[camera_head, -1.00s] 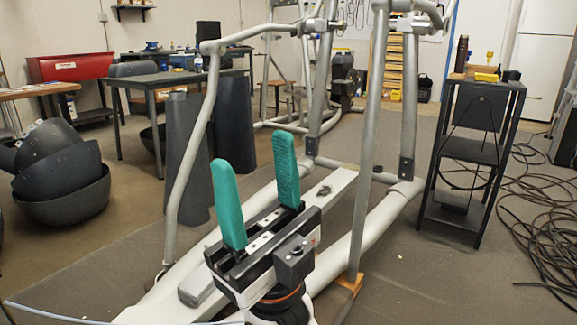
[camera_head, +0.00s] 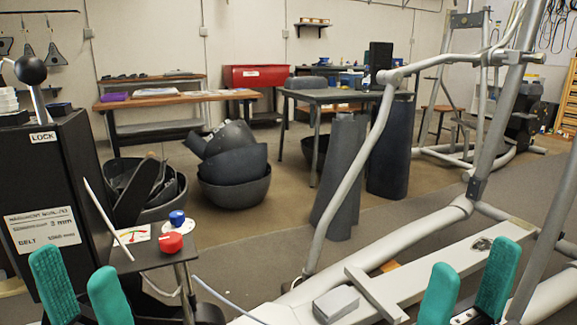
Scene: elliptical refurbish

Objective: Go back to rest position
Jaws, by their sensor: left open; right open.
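My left gripper (camera_head: 75,266) is at the lower left edge of the head view. Its two teal fingers point up and stand apart, with nothing between them. My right gripper (camera_head: 473,260) is at the lower right, also with its teal fingers up, apart and empty. It shows in front of the pale grey elliptical frame (camera_head: 405,283), which stands on the floor at the right. Whether its fingers touch the frame cannot be told. The wrists and most of both arms are out of view.
A black machine cabinet (camera_head: 42,190) stands close at the left, beside a small stand with a red knob (camera_head: 171,243) and a blue knob (camera_head: 177,217). Dark bowls (camera_head: 233,165) sit on the floor behind. Tables line the back wall. Bare floor (camera_head: 265,240) lies in the middle.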

